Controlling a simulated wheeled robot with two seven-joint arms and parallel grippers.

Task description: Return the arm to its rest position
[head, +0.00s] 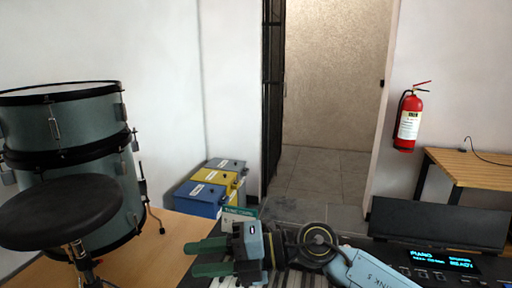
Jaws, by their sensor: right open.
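My right arm (362,268) comes in from the lower right and reaches left across the bottom of the head view. Its right gripper (193,259) points left, with two green fingers apart and nothing seen between them. The gripper is in front of the wooden table top and partly over the keyboard's keys. My left gripper is not in view.
A keyboard with a lit display (440,260) stands at the lower right. Blue and yellow boxes (197,199) sit behind. A fire extinguisher (408,122) hangs by the doorway.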

